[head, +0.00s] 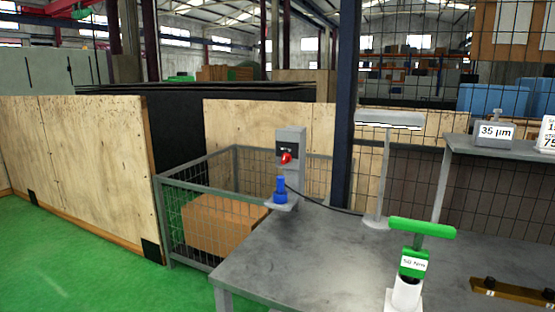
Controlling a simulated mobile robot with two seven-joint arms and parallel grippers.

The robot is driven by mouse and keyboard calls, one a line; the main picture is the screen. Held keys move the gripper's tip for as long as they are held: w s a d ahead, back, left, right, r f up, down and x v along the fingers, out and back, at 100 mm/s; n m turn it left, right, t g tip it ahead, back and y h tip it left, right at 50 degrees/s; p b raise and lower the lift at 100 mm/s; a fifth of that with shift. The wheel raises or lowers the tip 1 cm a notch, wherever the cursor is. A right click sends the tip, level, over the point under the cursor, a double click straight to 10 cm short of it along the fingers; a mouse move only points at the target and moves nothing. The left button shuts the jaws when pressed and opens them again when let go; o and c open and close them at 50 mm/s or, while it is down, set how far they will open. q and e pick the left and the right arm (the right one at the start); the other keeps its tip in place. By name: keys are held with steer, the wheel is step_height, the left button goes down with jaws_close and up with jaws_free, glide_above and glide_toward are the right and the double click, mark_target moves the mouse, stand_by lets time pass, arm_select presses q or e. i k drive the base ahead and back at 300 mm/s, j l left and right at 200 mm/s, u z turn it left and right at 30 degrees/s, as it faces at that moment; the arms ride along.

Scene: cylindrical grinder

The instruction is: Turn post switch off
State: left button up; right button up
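A grey post (290,172) stands at the far left corner of the metal table. A dark switch plate with a red knob (286,158) is on its upper front face. The knob's exact setting is too small to tell. A blue object (280,190) stands on a small grey ledge just below the knob. Neither of my grippers shows in the head view.
The metal table (300,258) is mostly bare near the post. A green T-handled tool (420,228) in a white holder, a lamp (388,120) and a brass bar (510,290) are to the right. A mesh cage (190,185) holding a cardboard box stands left.

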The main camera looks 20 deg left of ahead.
mark_target(286, 157)
steer(key=i+j, duration=0.1)
steer(key=j, duration=0.6)
steer(key=i+j, duration=0.1)
steer(key=j, duration=0.55)
steer(key=i+j, duration=0.1)
steer(key=j, duration=0.6)
steer(key=i+j+z, duration=0.1)
steer(key=j, duration=0.6)
steer(key=i+j, duration=0.1)
steer(key=j, duration=0.6)
steer(key=i+j, duration=0.2)
steer(key=j, duration=0.2)
steer(key=i+j, duration=0.2)
steer(key=j, duration=0.2)
